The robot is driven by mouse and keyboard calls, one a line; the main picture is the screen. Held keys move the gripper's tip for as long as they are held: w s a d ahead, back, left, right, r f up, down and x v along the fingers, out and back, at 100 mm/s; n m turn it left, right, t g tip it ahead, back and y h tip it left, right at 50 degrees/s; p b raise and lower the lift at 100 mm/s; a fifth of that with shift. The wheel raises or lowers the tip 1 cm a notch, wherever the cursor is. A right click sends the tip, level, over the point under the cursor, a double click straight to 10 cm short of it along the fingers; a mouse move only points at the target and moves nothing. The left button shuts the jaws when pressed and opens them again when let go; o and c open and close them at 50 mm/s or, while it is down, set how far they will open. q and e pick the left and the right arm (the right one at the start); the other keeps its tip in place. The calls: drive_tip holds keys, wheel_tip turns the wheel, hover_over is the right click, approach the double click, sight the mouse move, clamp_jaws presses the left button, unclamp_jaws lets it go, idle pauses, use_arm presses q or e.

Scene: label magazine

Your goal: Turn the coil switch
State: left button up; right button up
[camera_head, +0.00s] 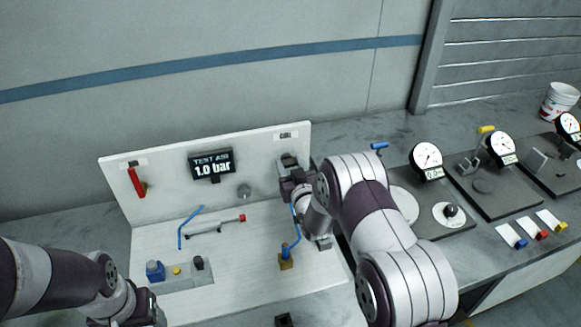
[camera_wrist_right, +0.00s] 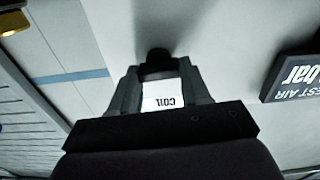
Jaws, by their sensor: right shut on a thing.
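The coil switch's black knob (camera_wrist_right: 155,57) shows between the fingertips in the right wrist view. The white COIL label (camera_wrist_right: 161,96) shows upside down between the fingers. In the head view the COIL label (camera_head: 287,136) is at the upper right of the white back panel (camera_head: 165,190). My right gripper (camera_head: 287,163) is just below that label and hides the switch there. In the right wrist view the right gripper (camera_wrist_right: 156,66) is shut on the knob. My left gripper (camera_head: 130,312) is at the bottom left, partly cut off; its fingers cannot be made out.
The panel carries a TEST AIR display (camera_head: 211,164) reading 1.0 bar and a red lever (camera_head: 137,181). On the board are a blue-hosed brass fitting (camera_head: 285,262), a cylinder (camera_head: 215,228) and a button block (camera_head: 180,278). Gauges (camera_head: 427,156) stand on the bench at right.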

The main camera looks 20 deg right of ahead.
drive_tip(key=n+b, duration=0.3)
drive_tip(key=shift+f, duration=0.25)
drive_tip(key=shift+a+n+b, duration=0.15)
drive_tip(key=shift+n+b, duration=1.85)
drive_tip(key=shift+n, duration=0.6)
drive_tip(key=shift+r, duration=0.1)
drive_tip(key=o, duration=1.1)
drive_tip(key=shift+c, duration=0.2)
